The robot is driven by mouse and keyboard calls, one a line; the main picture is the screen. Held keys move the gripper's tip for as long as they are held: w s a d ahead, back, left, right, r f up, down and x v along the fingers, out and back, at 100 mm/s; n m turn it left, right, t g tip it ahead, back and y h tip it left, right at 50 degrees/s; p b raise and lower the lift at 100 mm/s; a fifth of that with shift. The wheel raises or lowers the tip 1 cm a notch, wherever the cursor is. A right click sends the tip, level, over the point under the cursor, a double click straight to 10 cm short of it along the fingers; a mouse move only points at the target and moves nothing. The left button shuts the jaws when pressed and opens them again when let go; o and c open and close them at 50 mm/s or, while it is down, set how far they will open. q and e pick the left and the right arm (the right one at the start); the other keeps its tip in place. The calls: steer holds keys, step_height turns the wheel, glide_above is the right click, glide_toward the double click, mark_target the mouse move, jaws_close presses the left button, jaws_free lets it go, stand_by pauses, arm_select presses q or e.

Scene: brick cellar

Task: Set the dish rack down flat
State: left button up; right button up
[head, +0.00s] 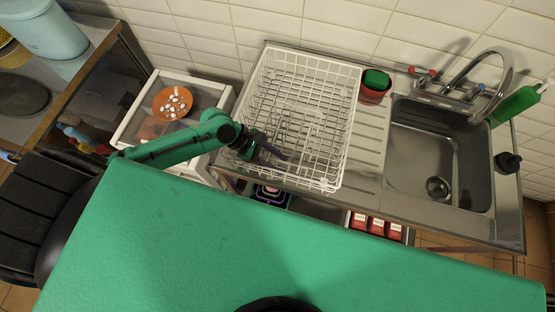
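The dish rack (318,62) is a white wire basket, empty as far as I see, over the ribbed drainboard (369,139) left of the sink. Its near edge lies close to the counter's front edge. I cannot tell whether its base rests fully flat or is slightly raised. My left gripper (274,150) reaches in from the left to the rack's near left part, with its dark fingers over the wires. Its fingers overlap in this view, so their opening and any contact with the rack are unclear. My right gripper is not in view.
The metal sink (438,150) with its tap is on the right. A green bottle (518,103) is at far right. An orange bowl (172,103) sits on the white unit at left.

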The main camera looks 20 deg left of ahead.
arm_select(q)
steer(key=shift+s+f, duration=0.1)
stand_by(0.3)
steer(key=shift+a+r, duration=0.25)
steer(key=shift+a, duration=0.1)
steer(key=v, duration=1.3)
steer(key=shift+a+r, duration=0.15)
steer(key=shift+r, duration=0.25)
